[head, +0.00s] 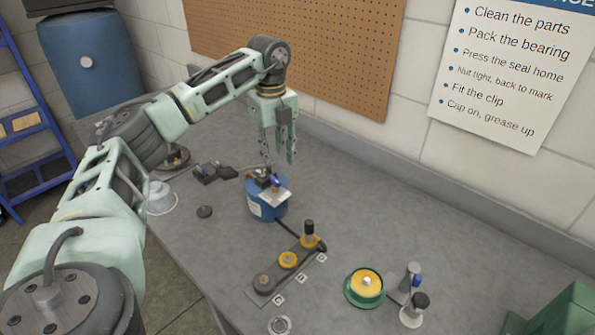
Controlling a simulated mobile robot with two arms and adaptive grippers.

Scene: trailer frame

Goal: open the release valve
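A small blue canister (267,206) with a pale label stands on the grey bench. A dark fitting with a small blue lever (274,181) sits on its top; this looks like the release valve, but its position is too small to tell. A dark hose leads from the canister to the base plate. My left gripper (279,158) points down just above the canister top, its two fingers apart and nothing visible between them. Whether a fingertip touches the fitting cannot be told. My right gripper is not in view.
A dark base plate (276,278) with yellow-topped posts stands in front of the canister. A green dish (365,287) and small bottles (413,309) are to the right. A white cup (160,198) and dark parts lie left. The bench's back right is clear.

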